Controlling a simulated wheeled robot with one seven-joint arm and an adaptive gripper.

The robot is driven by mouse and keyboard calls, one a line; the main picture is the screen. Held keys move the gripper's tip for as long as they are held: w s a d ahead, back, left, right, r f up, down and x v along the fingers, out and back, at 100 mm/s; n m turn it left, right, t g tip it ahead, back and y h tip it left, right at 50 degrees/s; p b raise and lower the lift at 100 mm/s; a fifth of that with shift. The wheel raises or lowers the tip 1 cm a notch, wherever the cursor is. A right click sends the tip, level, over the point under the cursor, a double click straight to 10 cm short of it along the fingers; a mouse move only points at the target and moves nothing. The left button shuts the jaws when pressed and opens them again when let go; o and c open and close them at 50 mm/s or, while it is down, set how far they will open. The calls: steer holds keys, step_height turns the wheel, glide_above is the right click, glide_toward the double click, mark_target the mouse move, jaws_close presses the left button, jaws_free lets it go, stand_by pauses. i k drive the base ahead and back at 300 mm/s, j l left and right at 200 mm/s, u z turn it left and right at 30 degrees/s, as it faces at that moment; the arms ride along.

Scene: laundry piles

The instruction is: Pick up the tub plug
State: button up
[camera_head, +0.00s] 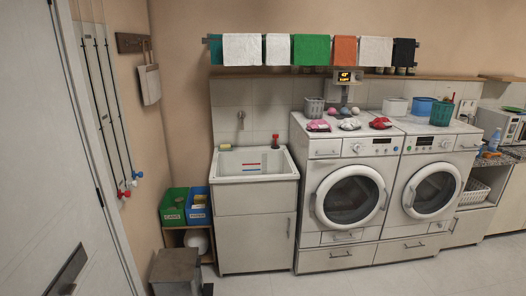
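A white utility tub (253,178) stands on a cabinet against the back wall, left of the washers. A small dark red upright object (276,140) is on its back right rim; I cannot tell whether it is the tub plug. A small yellow block (225,147) lies on the back left rim. Red and blue strips (251,165) show inside the basin. No plug is clearly recognisable, and part of the basin floor is hidden by the front rim. My gripper is not in view.
Two front-loading washers (348,152) stand right of the tub, with colored cloth piles (350,124) and baskets on top. Green (174,206) and blue (198,205) bins and a grey box (175,268) stand left. A door (50,150) fills the left edge. Floor in front is clear.

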mark_target(275, 146)
steer(key=i, duration=2.1)
steer(key=i+u, duration=0.2)
steer(key=i, duration=0.3)
steer(key=i+l+u, duration=0.15)
steer(key=i, duration=0.35)
steer(key=i+l+u, duration=0.2)
steer(key=i, duration=0.3)
